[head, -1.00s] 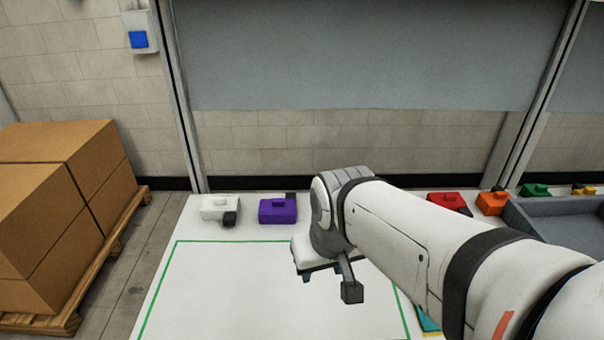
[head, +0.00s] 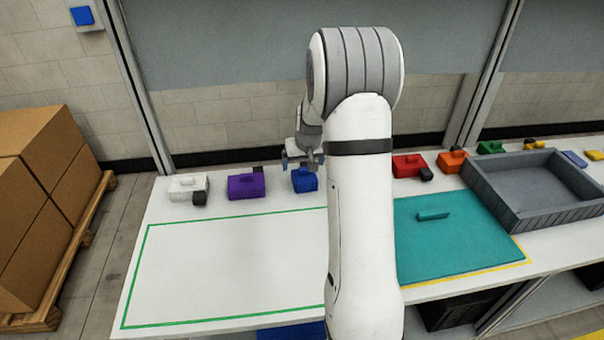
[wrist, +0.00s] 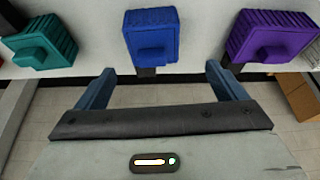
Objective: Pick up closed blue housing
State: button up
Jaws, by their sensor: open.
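The blue housing (head: 304,182) stands in the back row on the white table, right of the purple housing (head: 246,187). In the wrist view the blue housing (wrist: 151,38) is at the top centre, in line with the gap between the fingers. My gripper (head: 301,162) is open and empty, close to the blue housing in the head view and overlapping its top edge. In the wrist view both blue fingers of my gripper (wrist: 160,85) are spread, with nothing between them. I cannot tell the exact height gap.
The purple housing (wrist: 270,38) and a teal housing (wrist: 44,42) flank the blue one in the wrist view. White (head: 187,187), red (head: 408,166) and orange (head: 452,161) housings share the row. A grey tray (head: 545,218) and teal mat (head: 460,250) lie right. The green-outlined area is clear.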

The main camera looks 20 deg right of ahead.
aim_at(304, 169)
jog(key=shift+w+d+f, duration=0.45)
jog(key=shift+d+f, duration=0.15)
jog(key=shift+f, duration=0.25)
jog(key=shift+p+x, duration=1.15)
jog(key=shift+x, duration=2.45)
jog(key=shift+w, duration=0.1)
jog(key=shift+c, duration=0.3)
jog(key=c, duration=1.1)
